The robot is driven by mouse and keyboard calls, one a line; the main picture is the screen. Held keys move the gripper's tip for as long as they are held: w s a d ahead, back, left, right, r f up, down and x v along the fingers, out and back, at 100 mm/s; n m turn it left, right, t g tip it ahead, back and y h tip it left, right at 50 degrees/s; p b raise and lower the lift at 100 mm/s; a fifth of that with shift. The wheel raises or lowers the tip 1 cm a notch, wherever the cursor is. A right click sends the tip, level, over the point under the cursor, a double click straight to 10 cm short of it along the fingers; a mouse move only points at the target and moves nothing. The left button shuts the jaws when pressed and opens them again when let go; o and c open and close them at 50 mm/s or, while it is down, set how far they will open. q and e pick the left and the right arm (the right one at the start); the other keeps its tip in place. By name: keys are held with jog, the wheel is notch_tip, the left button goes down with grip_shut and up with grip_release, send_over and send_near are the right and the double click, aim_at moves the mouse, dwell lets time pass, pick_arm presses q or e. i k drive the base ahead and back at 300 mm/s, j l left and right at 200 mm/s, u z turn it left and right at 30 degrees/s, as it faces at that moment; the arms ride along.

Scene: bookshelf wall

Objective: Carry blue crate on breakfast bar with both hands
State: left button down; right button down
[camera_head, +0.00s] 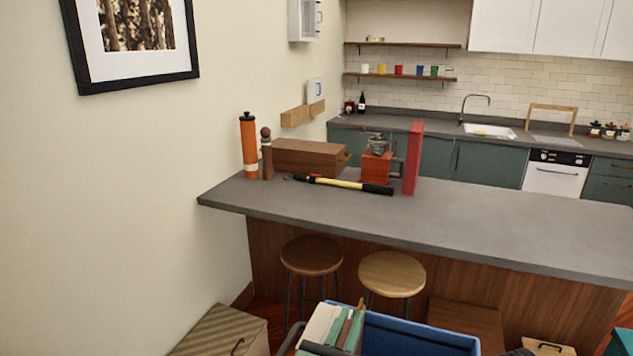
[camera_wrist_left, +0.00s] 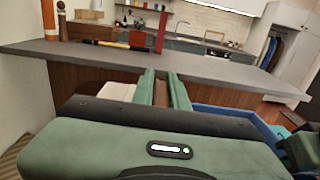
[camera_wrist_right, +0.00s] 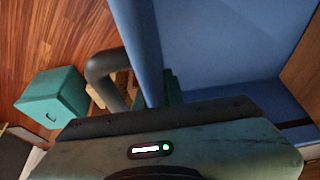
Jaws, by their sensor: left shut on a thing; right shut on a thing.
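The blue crate (camera_head: 415,335) shows at the bottom of the head view, in front of the breakfast bar (camera_head: 450,226) and lower than its top. My left gripper (camera_head: 345,328) has green fingers and is at the crate's left end, shut; its fingers also show in the left wrist view (camera_wrist_left: 164,88). Its exact contact with the crate is hidden. In the right wrist view the crate's blue wall (camera_wrist_right: 215,45) fills the upper right, beside a grey curved handle (camera_wrist_right: 103,68). My right gripper (camera_wrist_right: 165,90) is shut at the crate there, its fingertips mostly hidden.
On the bar's left part stand an orange cylinder (camera_head: 249,145), a wooden box (camera_head: 308,157), a red grinder (camera_head: 376,166) and a red upright slab (camera_head: 413,158). A yellow-black rod (camera_head: 345,184) lies before them. The bar's right part is clear. Two stools (camera_head: 312,256) (camera_head: 392,273) stand at its front.

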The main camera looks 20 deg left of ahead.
aim_at(328, 203)
jog(key=i+j, duration=0.95)
jog(key=j, duration=0.3)
